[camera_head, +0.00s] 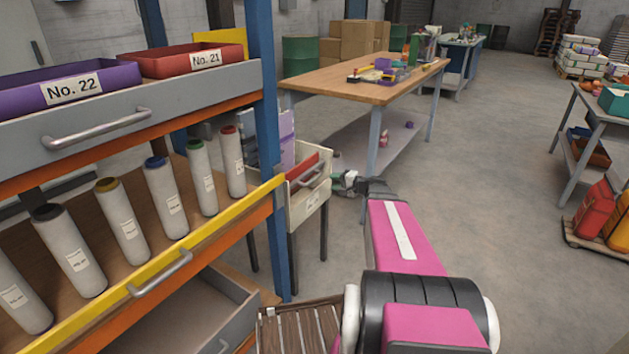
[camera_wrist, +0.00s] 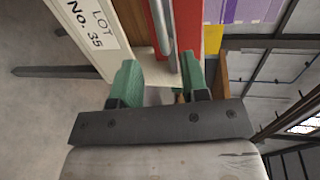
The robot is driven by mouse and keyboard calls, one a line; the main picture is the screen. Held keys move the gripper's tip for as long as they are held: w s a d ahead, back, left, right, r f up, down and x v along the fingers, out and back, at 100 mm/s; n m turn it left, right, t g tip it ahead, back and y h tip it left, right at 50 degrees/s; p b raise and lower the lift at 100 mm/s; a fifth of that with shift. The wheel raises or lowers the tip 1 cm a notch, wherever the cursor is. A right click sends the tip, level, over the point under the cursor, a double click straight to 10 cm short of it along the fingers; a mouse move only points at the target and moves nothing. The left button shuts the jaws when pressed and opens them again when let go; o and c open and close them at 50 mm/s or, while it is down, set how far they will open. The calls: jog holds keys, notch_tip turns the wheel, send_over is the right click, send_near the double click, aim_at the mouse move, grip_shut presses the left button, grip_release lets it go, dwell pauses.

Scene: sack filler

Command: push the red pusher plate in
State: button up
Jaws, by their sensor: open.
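The red pusher plate (camera_head: 303,165) is in the cream sack filler (camera_head: 309,203), left of centre in the head view. In the wrist view the red plate (camera_wrist: 156,22) shows at the top, with a metal bar handle (camera_wrist: 168,42) along its face. My gripper (camera_head: 346,181) is just right of the filler in the head view. In the wrist view its green fingers (camera_wrist: 160,72) are apart, and the near end of the handle shows between them. I cannot tell whether either finger touches the handle or plate. Nothing is visibly held.
A cream wall labelled "LOT No. 35" (camera_wrist: 86,24) is beside the left finger. A shelf rack with a blue post (camera_head: 268,130) and white cylinders stands left of the filler. A wooden table (camera_head: 345,82) stands behind.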

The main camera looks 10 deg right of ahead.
aim_at(314, 179)
jog(key=x, duration=1)
jog(key=shift+w+a, duration=0.2)
jog(key=shift+a, duration=0.05)
